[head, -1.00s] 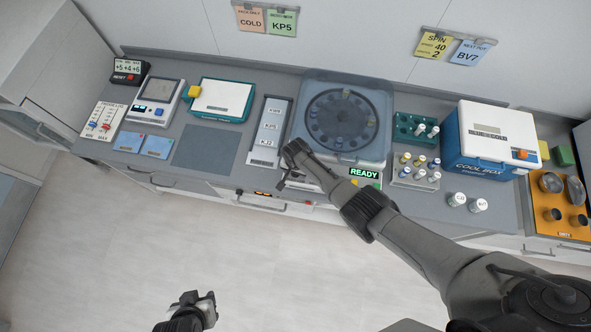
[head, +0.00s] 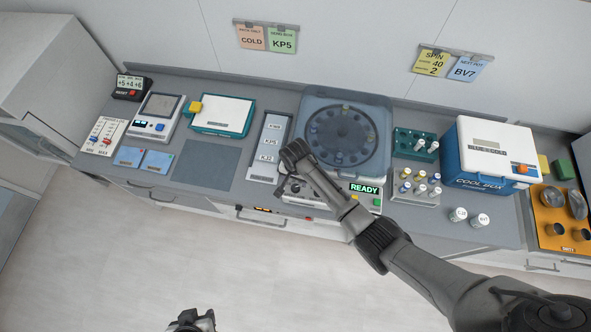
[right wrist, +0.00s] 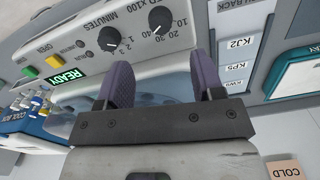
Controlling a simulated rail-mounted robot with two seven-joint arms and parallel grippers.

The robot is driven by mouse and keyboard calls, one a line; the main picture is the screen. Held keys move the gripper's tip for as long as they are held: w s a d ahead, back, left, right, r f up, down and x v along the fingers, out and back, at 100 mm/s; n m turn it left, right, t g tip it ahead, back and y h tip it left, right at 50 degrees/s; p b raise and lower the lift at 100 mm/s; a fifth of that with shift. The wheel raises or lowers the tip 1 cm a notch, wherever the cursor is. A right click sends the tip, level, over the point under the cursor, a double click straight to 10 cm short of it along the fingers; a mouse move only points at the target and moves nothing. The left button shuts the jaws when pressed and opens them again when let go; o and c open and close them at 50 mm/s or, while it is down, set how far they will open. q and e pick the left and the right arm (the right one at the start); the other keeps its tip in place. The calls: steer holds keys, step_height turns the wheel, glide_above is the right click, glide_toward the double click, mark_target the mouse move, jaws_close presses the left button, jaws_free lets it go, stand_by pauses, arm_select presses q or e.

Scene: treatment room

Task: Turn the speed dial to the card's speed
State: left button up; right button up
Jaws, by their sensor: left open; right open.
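The yellow card (head: 433,61) on the wall reads SPIN, 40 and 2. My left gripper (head: 193,320) is open, low over the floor.
A labelled rack (head: 270,147) stands left of the centrifuge. Vial racks (head: 417,146) and a blue cool box (head: 492,155) stand right of it. A bare grey mat (head: 205,165) lies to the left on the counter.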

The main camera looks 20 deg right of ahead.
steer(key=shift+r, duration=2.3)
step_height(320, 180, up, 19)
steer(key=w+n+t+y, duration=0.1)
steer(key=w+n+t, duration=0.1)
steer(key=n+t, duration=0.7)
steer(key=s+d+n, duration=0.1)
steer(key=s+d, duration=0.1)
steer(key=s, duration=0.6)
steer(key=s+d+n, duration=0.1)
steer(key=s+d, duration=0.2)
steer(key=s, duration=0.5)
steer(key=s+f+g, duration=0.2)
steer(key=s+f, duration=0.3)
steer(key=s, duration=0.3)
steer(key=s+d+f+g, duration=0.1)
steer(key=s+f+g, duration=0.2)
steer(key=s+f, duration=0.2)
steer(key=s, duration=0.3)
steer(key=shift+s+d+f+m+h, duration=0.2)
steer(key=shift+s+f+m+h, duration=0.1)
steer(key=shift+f+h, duration=0.1)
